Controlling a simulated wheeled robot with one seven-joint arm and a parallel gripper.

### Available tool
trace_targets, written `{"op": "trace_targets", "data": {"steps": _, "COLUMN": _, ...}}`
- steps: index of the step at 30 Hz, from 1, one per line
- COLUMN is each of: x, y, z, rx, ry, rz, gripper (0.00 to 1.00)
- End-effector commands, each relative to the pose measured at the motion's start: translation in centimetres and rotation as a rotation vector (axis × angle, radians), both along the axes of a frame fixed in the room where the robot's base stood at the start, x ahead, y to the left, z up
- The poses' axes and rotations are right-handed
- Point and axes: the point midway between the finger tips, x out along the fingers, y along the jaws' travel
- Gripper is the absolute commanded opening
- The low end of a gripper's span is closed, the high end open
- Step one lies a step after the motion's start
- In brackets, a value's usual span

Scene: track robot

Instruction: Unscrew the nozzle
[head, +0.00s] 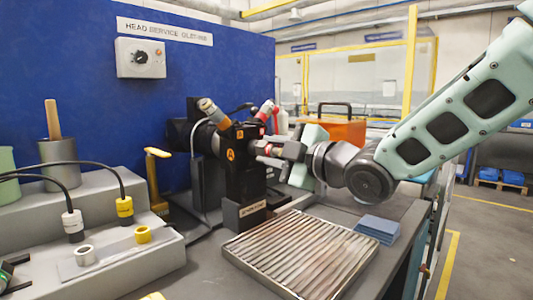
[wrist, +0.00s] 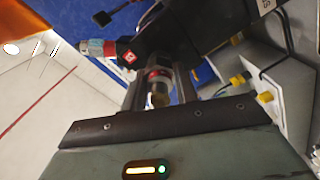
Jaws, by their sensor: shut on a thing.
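The nozzle (head: 263,149) sticks out to the right from the dark head block (head: 232,175), which bears an orange "A" label. In the wrist view the nozzle (wrist: 159,94) is a short brownish metal cylinder with a red ring behind it. My gripper (head: 283,151) reaches in from the right, level with the nozzle. In the wrist view my gripper's two fingers (wrist: 158,101) stand on either side of the nozzle, shut on it. The nozzle's far end meets the dark head; the joint itself is too small to judge.
A slatted metal tray (head: 238,246) lies below my gripper, with blue pads (head: 377,229) at its right. An orange case (head: 343,131) stands behind my wrist. A grey stand (head: 110,262) with cabled plugs and loose rings is at the left. A blue panel (head: 75,95) closes the back.

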Motion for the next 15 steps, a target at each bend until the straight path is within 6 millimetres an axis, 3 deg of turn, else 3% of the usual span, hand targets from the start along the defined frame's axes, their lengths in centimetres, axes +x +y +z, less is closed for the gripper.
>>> {"op": "trace_targets", "data": {"steps": 15, "x": 0.00, "y": 0.00, "z": -0.34, "rx": -0.150, "ry": -0.137, "rz": 0.000, "gripper": 0.02}}
